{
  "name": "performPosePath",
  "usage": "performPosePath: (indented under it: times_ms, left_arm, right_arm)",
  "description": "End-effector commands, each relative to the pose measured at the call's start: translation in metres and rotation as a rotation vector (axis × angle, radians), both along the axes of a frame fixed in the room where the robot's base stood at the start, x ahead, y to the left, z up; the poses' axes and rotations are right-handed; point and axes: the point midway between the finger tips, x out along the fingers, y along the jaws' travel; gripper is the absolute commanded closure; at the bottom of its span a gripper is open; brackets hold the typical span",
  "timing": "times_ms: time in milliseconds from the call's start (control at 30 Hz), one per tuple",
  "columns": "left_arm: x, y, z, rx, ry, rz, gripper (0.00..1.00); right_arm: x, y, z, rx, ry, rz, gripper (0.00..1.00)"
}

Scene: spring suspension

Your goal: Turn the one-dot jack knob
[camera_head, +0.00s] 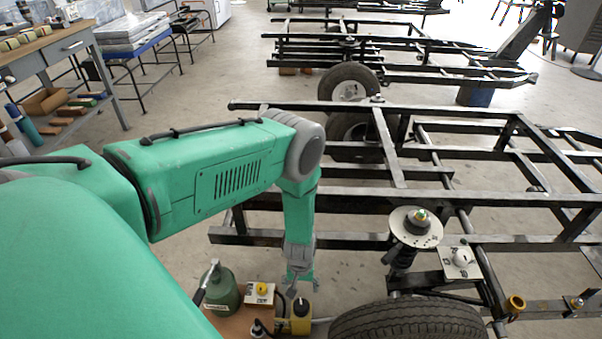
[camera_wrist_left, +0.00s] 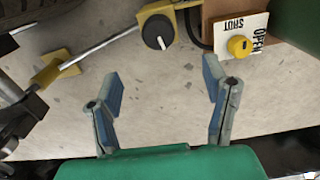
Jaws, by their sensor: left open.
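A black round knob with a white pointer line (camera_wrist_left: 157,32) sits on a yellow jack block in the left wrist view. I cannot make out any dot on it. In the head view the yellow jack block (camera_head: 300,325) stands at the bottom centre, with its knob near my fingertips. My left gripper (camera_head: 301,286) points down just above and behind this block. In the left wrist view the left gripper (camera_wrist_left: 163,84) is open and empty, with bare floor between its fingers. The knob lies beyond the fingertips, apart from them. My right gripper is not in view.
A yellow knob (camera_wrist_left: 239,46) on a white OPEN/SHUT plate is beside the jack. A green bottle-shaped body (camera_head: 222,292) stands left of it. The tyre (camera_head: 410,322) and black frame (camera_head: 330,240) crowd the right. A metal rod (camera_wrist_left: 105,45) runs from the jack block.

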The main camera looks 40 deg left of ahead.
Motion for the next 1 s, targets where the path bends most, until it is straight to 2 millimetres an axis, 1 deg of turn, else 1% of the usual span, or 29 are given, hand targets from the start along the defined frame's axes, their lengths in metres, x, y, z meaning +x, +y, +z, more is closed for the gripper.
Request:
performPosePath:
  times_ms: [67,167,267,500,600,700,833,1000]
  left_arm:
    - [0.001,0.000,-0.004,-0.001,0.000,0.011,0.32]
    - [0.000,-0.001,-0.017,0.000,0.002,0.011,0.32]
    - [-0.001,-0.001,-0.036,-0.001,0.002,0.009,0.32]
    - [0.000,-0.001,-0.090,-0.001,0.000,0.006,0.32]
    - [0.000,0.000,-0.109,-0.002,0.001,0.007,0.32]
    - [0.000,-0.001,-0.123,-0.002,0.000,0.007,0.32]
    - [0.001,-0.001,-0.134,-0.003,-0.001,0.006,0.32]
    - [0.001,-0.001,-0.138,-0.002,0.000,0.007,0.32]
  right_arm:
    - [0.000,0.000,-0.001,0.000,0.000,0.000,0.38]
    - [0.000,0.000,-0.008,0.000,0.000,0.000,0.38]
    - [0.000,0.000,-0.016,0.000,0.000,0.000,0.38]
    - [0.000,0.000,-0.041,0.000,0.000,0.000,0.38]
    - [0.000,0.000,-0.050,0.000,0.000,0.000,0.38]
    - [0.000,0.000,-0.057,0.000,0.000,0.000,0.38]
    - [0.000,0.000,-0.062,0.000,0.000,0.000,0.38]
    - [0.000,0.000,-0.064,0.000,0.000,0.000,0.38]
